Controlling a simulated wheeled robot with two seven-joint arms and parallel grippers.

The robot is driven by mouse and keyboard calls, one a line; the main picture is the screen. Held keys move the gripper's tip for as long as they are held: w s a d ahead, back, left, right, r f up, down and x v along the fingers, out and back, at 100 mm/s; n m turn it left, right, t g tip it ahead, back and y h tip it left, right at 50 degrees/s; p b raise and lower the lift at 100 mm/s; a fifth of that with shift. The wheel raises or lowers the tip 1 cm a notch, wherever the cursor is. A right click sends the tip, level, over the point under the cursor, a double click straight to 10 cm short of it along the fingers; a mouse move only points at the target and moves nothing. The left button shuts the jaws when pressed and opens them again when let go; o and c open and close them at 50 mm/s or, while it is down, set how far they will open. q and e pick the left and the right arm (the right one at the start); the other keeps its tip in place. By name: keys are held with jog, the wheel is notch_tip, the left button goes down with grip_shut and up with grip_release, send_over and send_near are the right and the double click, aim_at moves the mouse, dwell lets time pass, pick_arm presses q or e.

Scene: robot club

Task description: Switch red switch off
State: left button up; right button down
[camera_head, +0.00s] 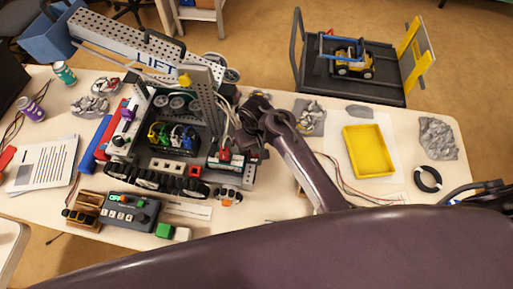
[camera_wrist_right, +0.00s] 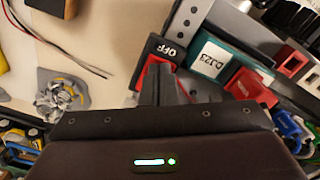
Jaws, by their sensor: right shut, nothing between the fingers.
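The red switch (camera_wrist_right: 146,72) shows in the right wrist view just beyond my right fingertips, with a black part lettered "OFF" beside it. The fingers cover part of it, and I cannot tell whether they touch it or which way it is set. In the head view the switch area (camera_head: 226,155) is a small red patch at the right side of the robot built on the table. My right gripper (camera_wrist_right: 160,82) is shut and empty. It also shows in the head view (camera_head: 244,140), small and dark, beside the robot. My left gripper is not in view.
A teal "DJ23" block (camera_wrist_right: 213,58) and another red block (camera_wrist_right: 249,82) lie close to the switch. The built robot's lift arm (camera_head: 130,40) reaches up left.

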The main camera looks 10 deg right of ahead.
jog(key=shift+r+p, duration=1.25)
jog(key=shift+r, duration=2.2)
